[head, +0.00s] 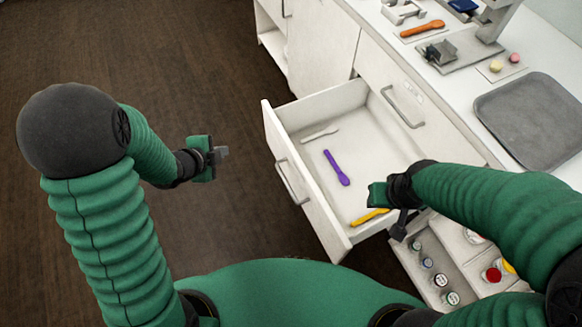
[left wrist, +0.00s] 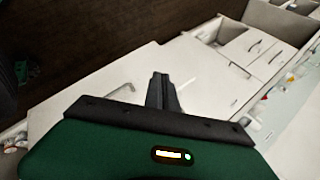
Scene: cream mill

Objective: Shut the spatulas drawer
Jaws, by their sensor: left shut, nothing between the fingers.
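The open drawer (head: 272,134) is pulled out from the white cabinet. Inside lie a white spatula (head: 320,134), a purple spatula (head: 338,168) and a yellow spatula (head: 370,216). The drawer front has a metal bar handle (head: 291,182). My left gripper (head: 222,154) is shut and empty, apart from the drawer and left of its front over the floor. Its shut fingers also show in the left wrist view (left wrist: 162,90). My right gripper (head: 400,226) is at the drawer's near side, beside the yellow spatula; its finger gap is unclear.
A lower open drawer (head: 412,262) holds several jars near my right arm. The counter carries a grey tray (head: 535,118), an orange spatula (head: 422,28) and a grey device (head: 441,52). Dark floor (head: 225,60) is clear left of the drawer.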

